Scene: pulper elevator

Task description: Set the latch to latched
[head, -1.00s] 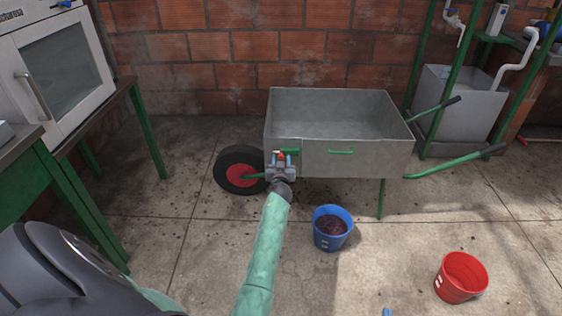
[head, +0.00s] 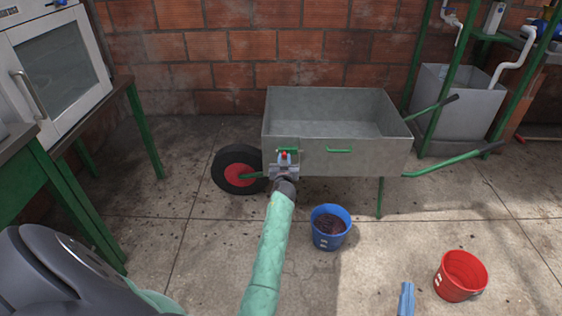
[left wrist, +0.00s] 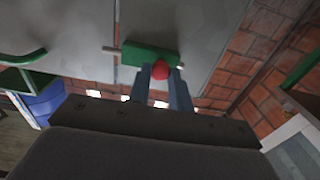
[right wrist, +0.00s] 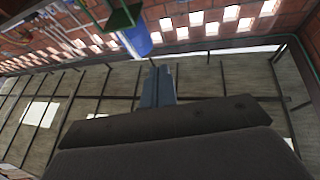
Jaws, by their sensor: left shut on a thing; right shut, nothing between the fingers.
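The latch is a green plate (head: 288,150) on the front of the grey wheelbarrow box (head: 360,158), near its left end. Its red knob (head: 284,155) is between the fingertips of my left gripper (head: 284,160), which is shut on it. In the left wrist view the red knob (left wrist: 160,70) sits against the green plate (left wrist: 148,55). A thin grey bolt end (left wrist: 111,50) sticks out left of the plate and appears to cross a panel seam. My right gripper (head: 406,298) is shut and empty, low in the head view; its fingers (right wrist: 158,86) touch nothing.
A blue bucket (head: 330,228) with dark contents stands below the wheelbarrow, right of my left arm. A red bucket (head: 461,276) stands further right, near my right gripper. The wheel (head: 238,170) is left of the latch. A green-legged table (head: 62,200) stands at left.

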